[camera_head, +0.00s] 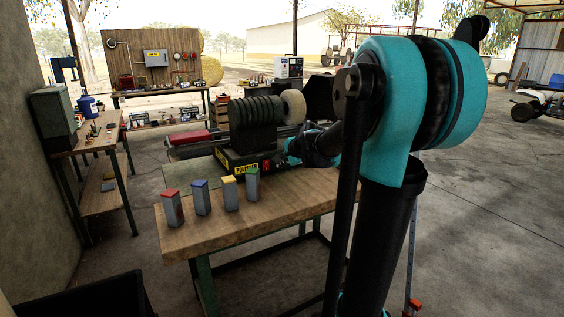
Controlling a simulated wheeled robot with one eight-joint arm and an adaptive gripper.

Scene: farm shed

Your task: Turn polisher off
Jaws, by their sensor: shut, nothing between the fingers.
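The polisher (234,158) stands on the far part of the wooden workbench (230,219). It has a dark base with a yellow label, dark ribbed wheels on top and a pale round wheel (294,106) at its right. A small red switch (266,165) shows on the front of the base, right of the label; its position is too small to tell. My gripper (287,160) is just right of the switch, shut and empty, with a small gap or light touch that I cannot tell apart. My arm hides part of the bench's right side.
Several grey blocks with coloured tops, including a red-topped one (173,207) and a yellow-topped one (230,193), stand along the front of the bench. A side table (92,140) is at the left wall. Concrete floor is open at the right.

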